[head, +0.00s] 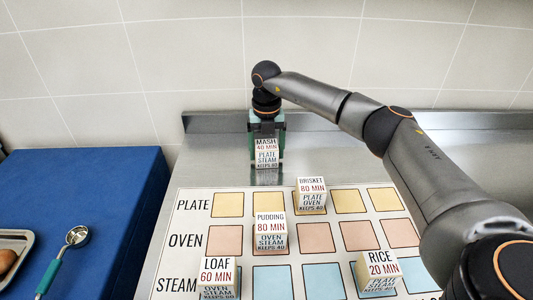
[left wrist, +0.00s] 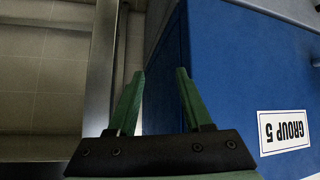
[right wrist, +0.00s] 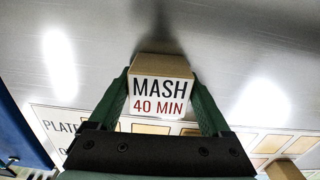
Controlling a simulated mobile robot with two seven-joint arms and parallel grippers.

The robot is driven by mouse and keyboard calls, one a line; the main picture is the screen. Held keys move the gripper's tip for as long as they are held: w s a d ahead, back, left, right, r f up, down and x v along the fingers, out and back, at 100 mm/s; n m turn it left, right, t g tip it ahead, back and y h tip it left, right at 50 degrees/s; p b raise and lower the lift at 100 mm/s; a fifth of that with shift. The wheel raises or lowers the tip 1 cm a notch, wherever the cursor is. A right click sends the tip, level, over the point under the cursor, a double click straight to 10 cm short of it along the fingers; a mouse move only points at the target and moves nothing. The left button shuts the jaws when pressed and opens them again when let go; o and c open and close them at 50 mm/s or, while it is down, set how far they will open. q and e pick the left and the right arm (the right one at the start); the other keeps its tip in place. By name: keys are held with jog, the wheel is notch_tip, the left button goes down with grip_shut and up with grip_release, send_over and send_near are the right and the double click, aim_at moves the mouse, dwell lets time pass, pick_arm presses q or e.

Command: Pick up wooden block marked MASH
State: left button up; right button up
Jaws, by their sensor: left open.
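The wooden block marked MASH (head: 267,152) is at the back of the steel counter, behind the printed board. It has a white label reading MASH 40 MIN. My right gripper (head: 267,128) comes down on it from above and is shut on it. In the right wrist view the MASH block (right wrist: 158,98) fills the gap between the green fingers (right wrist: 160,88), which touch its sides. I cannot tell whether its underside touches the counter. My left gripper (left wrist: 160,75) is open and empty beside the blue cabinet; it is not in the head view.
The board (head: 190,222) carries blocks marked BRISKET (head: 311,192), PUDDING (head: 270,232), LOAF (head: 217,278) and RICE (head: 379,270). A blue surface (head: 100,190) at left holds a ladle (head: 62,258) and a tray (head: 22,237). The tiled wall is close behind the counter.

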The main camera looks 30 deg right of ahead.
jog(key=c, duration=1)
jog(key=shift+r, duration=0.1)
jog(key=shift+c, duration=0.2)
